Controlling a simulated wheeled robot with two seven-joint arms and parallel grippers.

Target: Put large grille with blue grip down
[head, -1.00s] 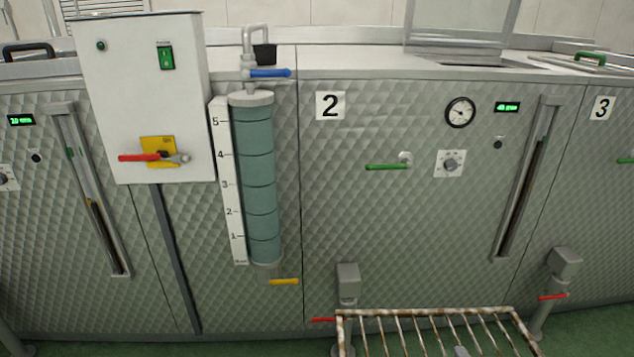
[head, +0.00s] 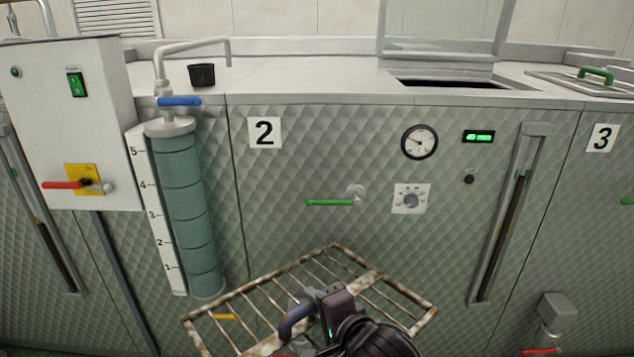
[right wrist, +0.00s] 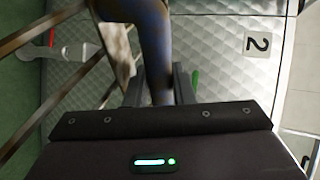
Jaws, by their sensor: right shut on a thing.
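The large grille (head: 262,284), a rusty metal frame with parallel bars, hangs tilted in front of unit 2 in the head view. Its blue grip (head: 296,319) is between the fingers of my right gripper (head: 309,309), which is shut on it. In the right wrist view the blue grip (right wrist: 157,45) rises between the fingers (right wrist: 160,88), with rusty grille bars (right wrist: 48,24) to the left. My gripper and wrist cover part of the grille's lower side. My left gripper is not in view.
Unit 2 has a dark opening (head: 452,84) in its pale top under a raised clear guard (head: 440,30). A black cup (head: 202,75) stands left on the top, by a bent pipe. A lid with a green handle (head: 596,74) lies on unit 3. A green lever (head: 330,202) juts from the front.

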